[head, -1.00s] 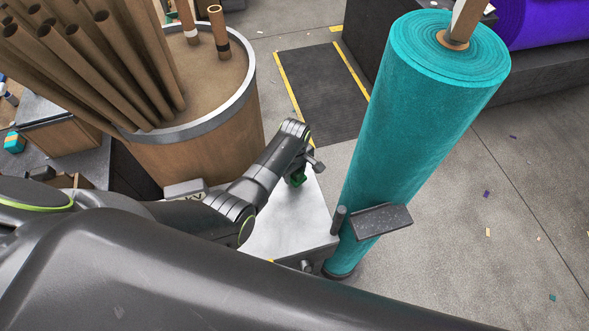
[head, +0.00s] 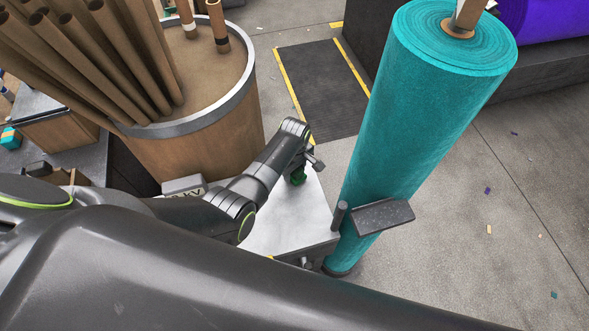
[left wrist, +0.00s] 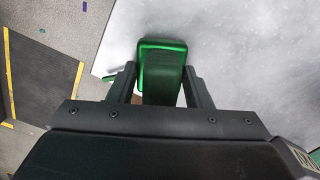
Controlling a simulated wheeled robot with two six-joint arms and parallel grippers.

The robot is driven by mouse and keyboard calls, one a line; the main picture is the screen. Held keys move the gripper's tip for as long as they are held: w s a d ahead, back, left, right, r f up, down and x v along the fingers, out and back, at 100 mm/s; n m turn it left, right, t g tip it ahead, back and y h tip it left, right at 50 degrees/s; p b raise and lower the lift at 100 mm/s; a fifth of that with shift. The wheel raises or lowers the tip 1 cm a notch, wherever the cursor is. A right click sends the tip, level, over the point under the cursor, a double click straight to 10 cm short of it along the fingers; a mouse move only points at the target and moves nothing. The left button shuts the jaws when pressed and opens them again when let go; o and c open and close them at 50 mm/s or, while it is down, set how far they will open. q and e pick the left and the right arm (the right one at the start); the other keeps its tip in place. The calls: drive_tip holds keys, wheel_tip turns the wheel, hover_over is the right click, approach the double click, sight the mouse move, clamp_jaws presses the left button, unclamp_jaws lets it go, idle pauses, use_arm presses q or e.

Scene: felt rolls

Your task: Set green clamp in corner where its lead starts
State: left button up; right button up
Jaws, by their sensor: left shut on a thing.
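My left gripper (head: 302,172) is shut on the green clamp (head: 298,177) over the pale grey table top (head: 290,215). In the left wrist view the clamp (left wrist: 161,70) sits between the two fingers (left wrist: 160,88), with its green block extending beyond the fingertips. The table top (left wrist: 255,45) lies behind it, and a corner of the table shows left of the clamp. I cannot tell whether the clamp touches the table. No lead can be made out. My right gripper is not in view.
A tall teal felt roll (head: 425,120) stands by the table's right side, near a dark flat plate (head: 382,216). A wooden drum (head: 205,150) holding brown tubes (head: 95,60) stands at the left. A dark floor mat (head: 320,90) and open floor lie beyond.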

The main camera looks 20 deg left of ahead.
use_arm(q)
drive_tip(key=shift+f, duration=0.25)
drive_tip(key=o, duration=1.3)
drive_tip(key=shift+c, duration=0.2)
wheel_tip(320, 180, up, 17)
drive_tip(key=shift+r+b, duration=0.15)
drive_tip(key=shift+b, duration=0.3)
